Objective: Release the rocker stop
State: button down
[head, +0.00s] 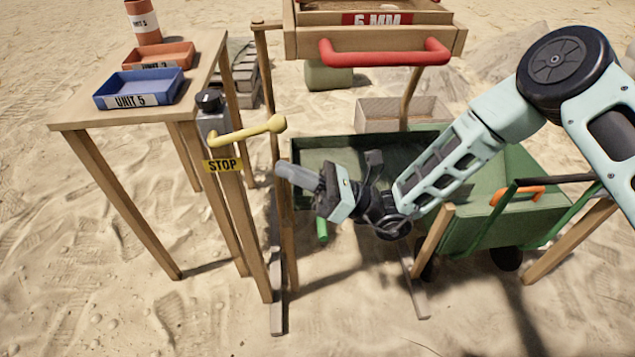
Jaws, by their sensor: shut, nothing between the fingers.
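The rocker stop is a yellow lever (245,133) with a ball at its right end, on a grey bracket (213,126) with a black knob (207,101). It is fixed to a wooden post beside the table, and the lever slants slightly up to the right. A yellow STOP label (222,165) sits below it on the post. My gripper (284,171) is below and right of the lever's ball end, its fingers pointing left. It is shut and empty, apart from the lever in the picture.
The rocker sieve (375,45) with a red handle (383,52) stands above and behind. A green cart (500,205) is under my arm. The wooden table (75,120) holds a blue UNIT 5 tray (140,88) and an orange tray (159,55). Sand lies open in front.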

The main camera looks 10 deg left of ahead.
aim_at(246, 130)
jog(key=shift+w+a+r, duration=0.1)
jog(key=shift+a+r, duration=0.35)
jog(key=shift+r, duration=0.3)
jog(key=shift+w+a+r, duration=0.1)
jog(key=shift+a+r, duration=0.3)
jog(key=shift+r, duration=0.4)
jog(key=shift+a+r, duration=0.45)
jog(key=shift+r, duration=0.3)
jog(key=shift+r, duration=0.1)
